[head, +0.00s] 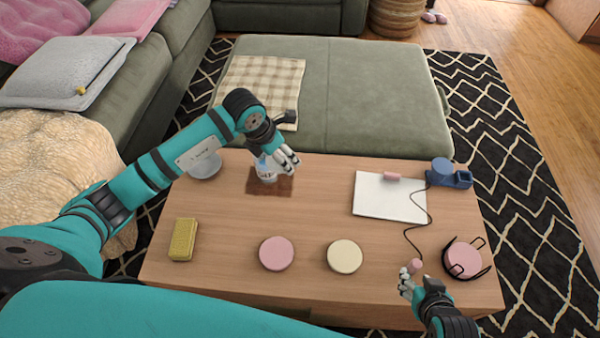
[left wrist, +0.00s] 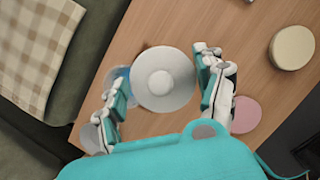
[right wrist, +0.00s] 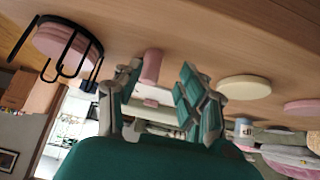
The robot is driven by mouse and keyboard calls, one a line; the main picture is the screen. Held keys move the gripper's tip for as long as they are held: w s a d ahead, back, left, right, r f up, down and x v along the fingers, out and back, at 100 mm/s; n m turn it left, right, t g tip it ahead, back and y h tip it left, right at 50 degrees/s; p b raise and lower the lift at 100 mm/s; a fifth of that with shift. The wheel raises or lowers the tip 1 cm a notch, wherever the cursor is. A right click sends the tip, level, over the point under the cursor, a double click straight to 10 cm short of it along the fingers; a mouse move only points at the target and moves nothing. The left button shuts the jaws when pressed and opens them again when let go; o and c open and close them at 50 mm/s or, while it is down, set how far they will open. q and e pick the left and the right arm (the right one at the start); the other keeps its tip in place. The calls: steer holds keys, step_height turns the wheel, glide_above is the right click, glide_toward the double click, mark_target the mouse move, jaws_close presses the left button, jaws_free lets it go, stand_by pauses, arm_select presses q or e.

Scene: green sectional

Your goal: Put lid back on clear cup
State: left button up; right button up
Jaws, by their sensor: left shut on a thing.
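My left gripper (head: 286,160) is shut on a round white lid with a centre knob (left wrist: 163,79), seen between its fingers in the left wrist view. In the head view it is over a white and blue cup with printing (head: 265,168) on a brown mat (head: 262,189); fingers partly hide the cup. A clear round vessel (head: 205,166) stands left of the mat and shows partly behind a finger in the left wrist view (left wrist: 92,138). I cannot tell whether the lid touches the cup. My right gripper (right wrist: 158,85) is open and empty near the table's front right.
A pink cylinder (head: 415,265) stands near my right fingertips. A yellow sponge (head: 184,239), pink disc (head: 276,253) and cream disc (head: 344,256) lie along the front. A white board (head: 385,205), blue device (head: 452,179) with a cable and pink discs in a black holder (head: 463,258) are on the right.

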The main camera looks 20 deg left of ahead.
arm_select(q)
steer(key=w+a+r+p, duration=0.3)
steer(key=a+r, duration=0.1)
steer(key=a, duration=0.2)
arm_select(e)
steer(key=s+d+f+g+h, duration=0.1)
steer(key=s+f+g, duration=0.2)
steer(key=s+f, duration=0.25)
steer(key=s+d+f+g, duration=0.2)
steer(key=s+f, duration=0.3)
steer(key=f, duration=0.1)
arm_select(q)
step_height(320, 180, down, 6)
steer(key=b, duration=0.5)
steer(key=shift+f, duration=0.2)
arm_select(e)
step_height(320, 180, up, 17)
steer(key=shift+s+m+t, duration=0.2)
steer(key=shift+m+t, duration=0.1)
steer(key=shift+t, duration=0.1)
steer(key=shift+a, duration=0.1)
steer(key=shift+f, duration=0.1)
steer(key=shift+f, duration=0.35)
steer(key=shift+w, duration=0.2)
